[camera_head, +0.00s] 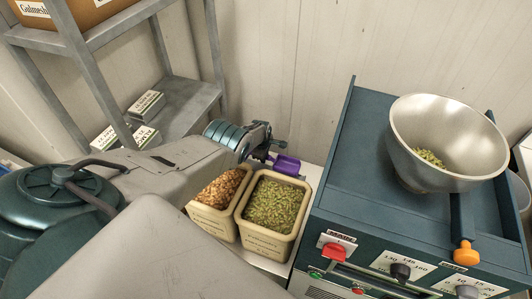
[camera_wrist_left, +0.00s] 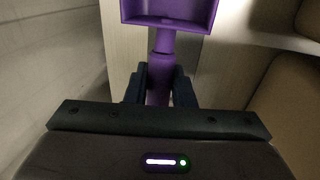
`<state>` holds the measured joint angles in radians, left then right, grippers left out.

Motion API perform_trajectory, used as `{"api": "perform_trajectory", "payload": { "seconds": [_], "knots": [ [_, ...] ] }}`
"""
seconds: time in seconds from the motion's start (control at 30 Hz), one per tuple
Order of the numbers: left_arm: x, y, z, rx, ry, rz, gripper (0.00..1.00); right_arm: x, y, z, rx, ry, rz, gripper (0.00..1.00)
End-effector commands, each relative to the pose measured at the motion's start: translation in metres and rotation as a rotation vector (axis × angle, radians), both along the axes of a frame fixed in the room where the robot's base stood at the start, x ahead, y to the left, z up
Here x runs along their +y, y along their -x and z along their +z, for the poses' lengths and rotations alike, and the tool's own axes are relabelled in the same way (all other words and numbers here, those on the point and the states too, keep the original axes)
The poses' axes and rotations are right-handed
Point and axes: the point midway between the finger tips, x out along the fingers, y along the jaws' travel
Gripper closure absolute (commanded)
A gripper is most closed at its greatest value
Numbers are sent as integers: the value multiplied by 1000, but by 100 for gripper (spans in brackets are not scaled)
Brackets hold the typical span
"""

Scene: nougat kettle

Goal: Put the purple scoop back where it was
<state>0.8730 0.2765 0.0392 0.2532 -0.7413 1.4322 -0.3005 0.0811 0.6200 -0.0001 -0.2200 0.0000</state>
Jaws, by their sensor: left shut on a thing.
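The purple scoop (camera_head: 287,165) is behind the bin of green pieces (camera_head: 297,225) in the head view. My left gripper (camera_head: 268,156) is shut on its handle. In the left wrist view the scoop's square head (camera_wrist_left: 170,14) is at the top edge, partly cut off, and the gripper fingers (camera_wrist_left: 160,88) close around the handle below it. I see no load in the visible part of the scoop. I cannot tell whether the scoop touches the surface below it. My right gripper is not in view.
A bin of brown nuts (camera_head: 197,221) stands left of the green one on a white surface (camera_head: 313,172). A metal bowl (camera_head: 470,158) with some green pieces is on the blue machine (camera_head: 345,180) at right. A grey shelf (camera_head: 190,97) with white boxes stands at back left.

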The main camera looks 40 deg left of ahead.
Motion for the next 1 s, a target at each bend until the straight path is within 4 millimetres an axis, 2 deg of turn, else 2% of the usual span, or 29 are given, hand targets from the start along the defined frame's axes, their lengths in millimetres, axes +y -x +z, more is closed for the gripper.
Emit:
{"api": "perform_trajectory", "payload": {
  "seconds": [0.03,0.1,0.37,0.63,1.0],
  "knots": [
    [0,0,-17,0,0,0,100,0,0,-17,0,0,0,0],
    [0,0,-28,0,0,-1,100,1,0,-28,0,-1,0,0],
    [0,-1,-43,-1,0,-1,100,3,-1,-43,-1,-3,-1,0],
    [0,-1,-74,0,0,-1,100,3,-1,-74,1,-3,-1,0],
    [0,0,-75,0,0,-1,100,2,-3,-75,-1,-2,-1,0]
  ]
}}
